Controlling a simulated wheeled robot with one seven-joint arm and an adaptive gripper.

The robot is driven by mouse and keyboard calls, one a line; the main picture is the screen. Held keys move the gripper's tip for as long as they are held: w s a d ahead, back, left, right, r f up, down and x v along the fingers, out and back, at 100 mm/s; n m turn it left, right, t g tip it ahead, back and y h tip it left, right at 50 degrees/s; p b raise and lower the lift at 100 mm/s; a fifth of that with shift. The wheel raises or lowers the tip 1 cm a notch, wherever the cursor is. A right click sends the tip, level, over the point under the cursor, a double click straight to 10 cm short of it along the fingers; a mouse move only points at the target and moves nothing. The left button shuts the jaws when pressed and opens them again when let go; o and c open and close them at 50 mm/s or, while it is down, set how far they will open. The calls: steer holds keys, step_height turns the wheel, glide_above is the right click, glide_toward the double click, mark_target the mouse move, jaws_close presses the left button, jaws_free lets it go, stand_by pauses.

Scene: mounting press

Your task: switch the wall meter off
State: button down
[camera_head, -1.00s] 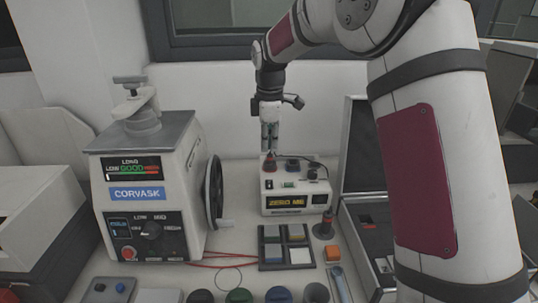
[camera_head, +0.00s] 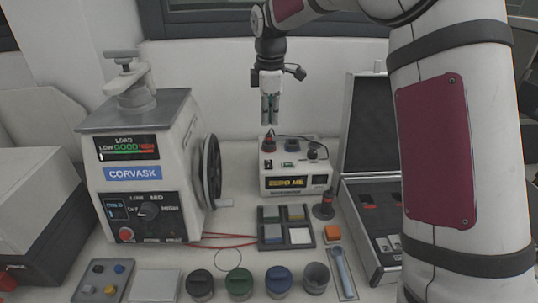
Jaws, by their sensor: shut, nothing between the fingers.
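The meter (camera_head: 294,181) is a small cream box on the bench against the back wall, with a dark display lit with yellow letters that seem to read "ZERO ME". My gripper (camera_head: 270,122) points down above the meter's left top, over the red-topped part. Its fingers are shut and empty, with a small gap seeming to show below them.
The Corvask press (camera_head: 133,174) with a handwheel (camera_head: 211,172) stands left. An open case (camera_head: 369,130) is right.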

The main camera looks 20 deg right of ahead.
mark_target(269, 162)
steer(key=shift+f, duration=0.1)
steer(key=f, duration=0.4)
steer(key=w+f+p, duration=0.1)
steer(key=f, duration=0.8)
steer(key=shift+w+d+f+p, duration=0.15)
steer(key=shift+w+f+p, duration=0.15)
steer(key=shift+p, duration=0.05)
steer(key=shift+w+f, duration=0.1)
steer(key=shift+w+d+f+b, duration=0.1)
steer(key=shift+w+f+b, duration=0.3)
steer(key=shift+b, duration=0.6)
steer(key=shift+s, duration=0.25)
steer(key=shift+s+f+p, duration=0.1)
steer(key=shift+f+p, duration=0.05)
steer(key=shift+p, duration=0.15)
